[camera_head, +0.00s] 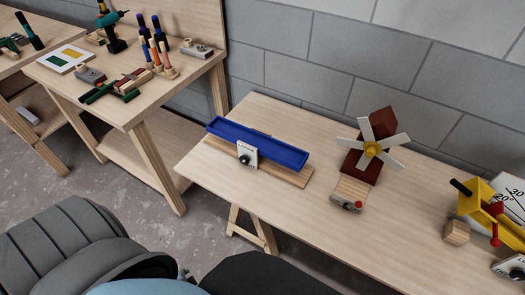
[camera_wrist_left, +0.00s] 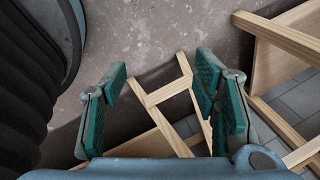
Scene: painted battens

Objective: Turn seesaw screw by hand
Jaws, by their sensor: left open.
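The seesaw is a blue trough-like beam (camera_head: 258,144) on a wooden base board (camera_head: 285,173), on the near table in the head view. The beam slopes down to the right. A white plate (camera_head: 246,153) with small lettering stands at its front, with a dark round screw knob (camera_head: 245,160) on it. My left gripper (camera_wrist_left: 160,105) shows in the left wrist view with green-padded fingers wide apart and nothing between them. It points at the floor and wooden trestle legs, away from the seesaw. My right gripper is in neither view.
A windmill model (camera_head: 372,149) stands right of the seesaw, with a small switch box (camera_head: 346,203) before it. A yellow device (camera_head: 478,200) and a wooden cube (camera_head: 456,232) are at the far right. A second bench (camera_head: 125,105) holds tools at left.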

